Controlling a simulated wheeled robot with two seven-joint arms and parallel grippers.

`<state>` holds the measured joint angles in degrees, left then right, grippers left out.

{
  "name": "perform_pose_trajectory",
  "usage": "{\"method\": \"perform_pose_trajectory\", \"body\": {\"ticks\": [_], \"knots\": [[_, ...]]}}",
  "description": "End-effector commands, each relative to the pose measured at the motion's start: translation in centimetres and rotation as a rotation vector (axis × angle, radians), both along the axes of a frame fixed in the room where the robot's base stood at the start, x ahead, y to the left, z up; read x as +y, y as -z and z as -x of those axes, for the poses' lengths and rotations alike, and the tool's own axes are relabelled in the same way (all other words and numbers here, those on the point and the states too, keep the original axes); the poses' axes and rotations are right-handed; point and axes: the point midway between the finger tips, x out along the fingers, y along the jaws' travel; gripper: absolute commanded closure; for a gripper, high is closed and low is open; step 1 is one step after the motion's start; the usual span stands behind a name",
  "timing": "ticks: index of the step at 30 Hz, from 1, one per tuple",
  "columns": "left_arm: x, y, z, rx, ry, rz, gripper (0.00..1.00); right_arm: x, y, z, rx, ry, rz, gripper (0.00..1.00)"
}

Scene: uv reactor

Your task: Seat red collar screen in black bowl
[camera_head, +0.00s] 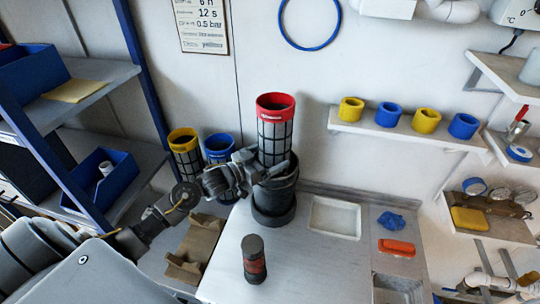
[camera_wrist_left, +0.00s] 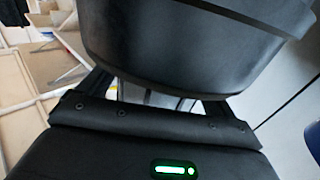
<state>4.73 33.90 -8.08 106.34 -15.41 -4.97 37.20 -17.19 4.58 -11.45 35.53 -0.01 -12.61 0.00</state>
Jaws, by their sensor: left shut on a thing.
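The red collar screen (camera_head: 275,135) is an upright grey mesh cylinder with a red ring on top, at the middle of the head view. The black bowl (camera_head: 273,207) stands directly below it at the back of the bench. My left gripper (camera_head: 270,172) reaches in from the left and is shut on the screen's lower part, near the bowl's rim. The screen's bottom end is hidden, so I cannot tell how deep it sits. In the left wrist view, the dark bowl (camera_wrist_left: 200,45) fills the top, close to my fingers. My right gripper is not in view.
A yellow-collared screen (camera_head: 184,150) and a blue-collared one (camera_head: 219,148) stand left of my gripper. A dark cylinder with a reddish band (camera_head: 254,259) stands at the bench front. A white tray (camera_head: 335,218) lies to the right.

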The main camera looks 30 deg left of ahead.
Motion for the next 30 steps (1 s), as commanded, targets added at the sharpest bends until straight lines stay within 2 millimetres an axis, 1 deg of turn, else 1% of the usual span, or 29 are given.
{"method": "perform_pose_trajectory", "body": {"ticks": [14,15,16,22,25,28,30], "knots": [[0.0,1.2,0.0,-0.001,0.0,0.0,0.39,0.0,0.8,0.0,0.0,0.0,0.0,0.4],[0.0,1.1,0.0,-0.001,0.0,0.0,0.04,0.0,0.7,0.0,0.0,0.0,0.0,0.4],[0.0,1.1,0.0,-0.001,0.0,0.0,0.0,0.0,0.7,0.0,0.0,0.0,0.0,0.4],[0.0,1.3,0.1,0.004,0.001,-0.001,0.0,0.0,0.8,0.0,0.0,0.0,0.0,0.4],[0.2,1.5,0.4,0.005,0.0,-0.002,0.0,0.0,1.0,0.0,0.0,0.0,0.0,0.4],[0.8,1.7,1.6,0.005,0.0,-0.003,0.0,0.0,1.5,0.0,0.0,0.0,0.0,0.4],[1.3,1.8,2.8,0.005,0.001,-0.004,0.0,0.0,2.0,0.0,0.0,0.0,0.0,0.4]]}}
